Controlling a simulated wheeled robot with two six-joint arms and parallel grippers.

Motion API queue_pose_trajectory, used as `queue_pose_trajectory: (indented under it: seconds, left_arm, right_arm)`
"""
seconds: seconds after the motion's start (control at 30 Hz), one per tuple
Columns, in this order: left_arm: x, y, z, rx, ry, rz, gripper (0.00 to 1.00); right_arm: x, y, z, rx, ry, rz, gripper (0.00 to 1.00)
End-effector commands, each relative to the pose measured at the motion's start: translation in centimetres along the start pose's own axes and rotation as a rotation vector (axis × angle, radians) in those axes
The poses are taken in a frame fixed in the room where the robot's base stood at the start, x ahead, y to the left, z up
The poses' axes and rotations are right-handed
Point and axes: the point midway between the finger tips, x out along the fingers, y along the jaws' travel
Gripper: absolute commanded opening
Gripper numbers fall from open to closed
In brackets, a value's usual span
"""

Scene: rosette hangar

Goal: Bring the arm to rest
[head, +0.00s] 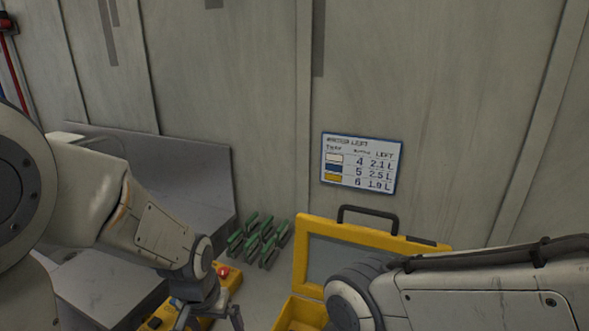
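My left arm comes in from the left and reaches down to the bottom edge of the head view. Its gripper (211,316) points downward with its fingers spread apart, over or in front of a yellow box with a red button. I see nothing held between the fingers, but the tips are close to the frame edge. My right arm comes in from the right and bends down at the wrist, in front of the yellow case. Its gripper is out of the picture.
A yellow case (302,255) stands with its lid up against the wall. The yellow box (233,283) has a red button (223,271). Green-topped pieces (258,238) stand beside a grey metal bench (190,165). A sign (361,163) hangs on the wall.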

Motion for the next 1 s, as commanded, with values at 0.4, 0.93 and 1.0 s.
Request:
queue_pose_trajectory:
  seconds: [0.4, 0.93, 1.0]
  left_arm:
    - [-1.3, -1.1, 3.0, -0.022, 0.037, -0.004, 1.0]
    - [-5.9, 8.7, 8.8, 0.342, -0.071, 0.092, 1.0]
    - [-6.8, 10.0, 10.4, 0.413, -0.094, 0.107, 1.0]
  right_arm:
    - [0.0, 0.0, 0.0, 0.0, 0.0, 0.0, 0.47]
    - [0.0, 0.0, 0.0, 0.0, 0.0, 0.0, 0.47]
    - [0.0, 0.0, 0.0, 0.0, 0.0, 0.0, 0.47]
